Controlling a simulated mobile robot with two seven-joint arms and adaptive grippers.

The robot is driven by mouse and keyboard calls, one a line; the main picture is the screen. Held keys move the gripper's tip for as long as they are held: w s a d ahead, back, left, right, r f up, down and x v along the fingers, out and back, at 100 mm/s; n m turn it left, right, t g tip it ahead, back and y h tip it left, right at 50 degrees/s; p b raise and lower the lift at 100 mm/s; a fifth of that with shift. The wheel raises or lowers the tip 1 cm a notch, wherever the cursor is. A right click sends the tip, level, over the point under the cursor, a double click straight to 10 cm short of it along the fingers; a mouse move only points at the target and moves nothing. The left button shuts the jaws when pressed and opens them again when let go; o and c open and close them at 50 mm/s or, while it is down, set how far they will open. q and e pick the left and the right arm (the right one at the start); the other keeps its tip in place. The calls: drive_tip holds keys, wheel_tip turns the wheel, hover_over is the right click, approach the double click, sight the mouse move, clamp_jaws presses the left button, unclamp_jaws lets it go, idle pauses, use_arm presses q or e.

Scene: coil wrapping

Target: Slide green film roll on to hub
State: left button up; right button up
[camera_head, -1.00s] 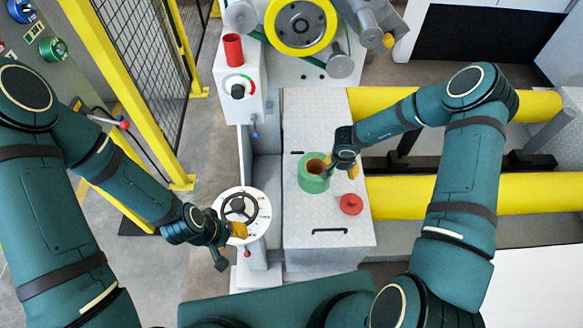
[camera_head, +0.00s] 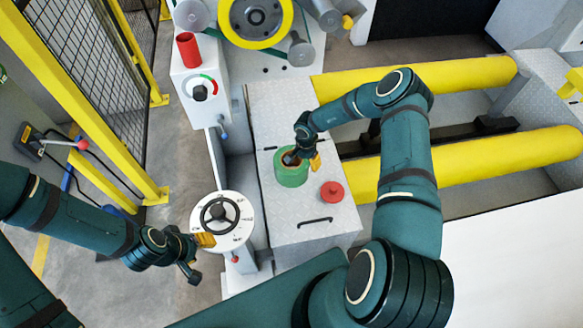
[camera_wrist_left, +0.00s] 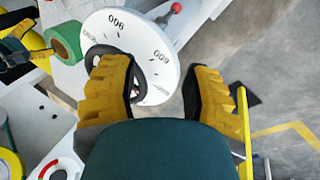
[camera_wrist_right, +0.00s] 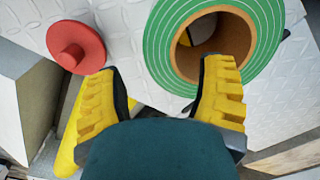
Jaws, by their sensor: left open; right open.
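The green film roll (camera_head: 292,174) stands upright on the grey metal plate, its brown core opening facing up. In the right wrist view the roll (camera_wrist_right: 160,55) shows its green layered end close up. My right gripper (camera_head: 304,158) is open at the roll's top. One finger overlaps the core opening in the right wrist view (camera_wrist_right: 165,85); I cannot tell whether it touches or is inside. My left gripper (camera_head: 192,257) is open and empty beside the white dial with a handwheel (camera_head: 226,226). A grey hub (camera_head: 257,16) sits inside a yellow ring on the machine at the top.
A red knobbed cap (camera_head: 332,191) lies on the plate (camera_head: 275,100) right of the roll. A red cylinder (camera_head: 187,50) stands on the control box. Yellow pipes (camera_head: 470,165) run at the right. A yellow-framed mesh fence (camera_head: 75,80) stands at the left.

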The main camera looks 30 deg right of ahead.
sight(303, 165)
drive_tip(key=f, duration=0.2)
drive_tip(key=f+b, duration=0.1)
drive_tip(key=f, duration=0.2)
drive_tip(key=shift+a+f+b, duration=0.25)
drive_tip(key=shift+f+b, duration=0.05)
drive_tip(key=shift+r, duration=0.1)
clamp_jaws()
